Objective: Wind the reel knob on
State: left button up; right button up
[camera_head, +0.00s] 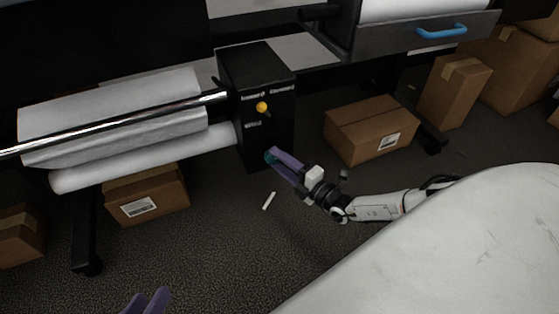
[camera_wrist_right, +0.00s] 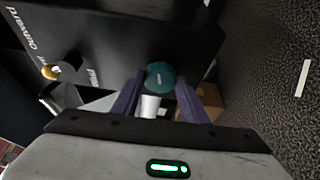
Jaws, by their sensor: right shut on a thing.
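The reel knob is a round teal knob (camera_wrist_right: 160,76) low on the black box (camera_head: 262,68). In the head view the knob (camera_head: 269,156) shows at the tips of purple fingers. My right gripper (camera_head: 274,156) is shut on the knob; in the right wrist view its purple fingers (camera_wrist_right: 159,88) stand on either side of it. A roll of white film (camera_head: 145,157) and a metal bar with silvery film (camera_head: 115,115) run left from the box. My left gripper (camera_head: 147,300) shows only as purple fingertips at the bottom edge; its opening is unclear.
An orange knob (camera_head: 262,107) sits higher on the box, and also shows in the right wrist view (camera_wrist_right: 48,72). Cardboard boxes (camera_head: 370,128) stand on the floor beneath the machine. A small white strip (camera_head: 269,201) lies on the dark carpet. A large pale surface (camera_head: 470,245) fills the lower right.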

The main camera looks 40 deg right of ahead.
jog(key=shift+m+t, duration=0.3)
jog(key=shift+m, duration=0.3)
jog(key=shift+d, duration=0.1)
jog(key=o, duration=1.1)
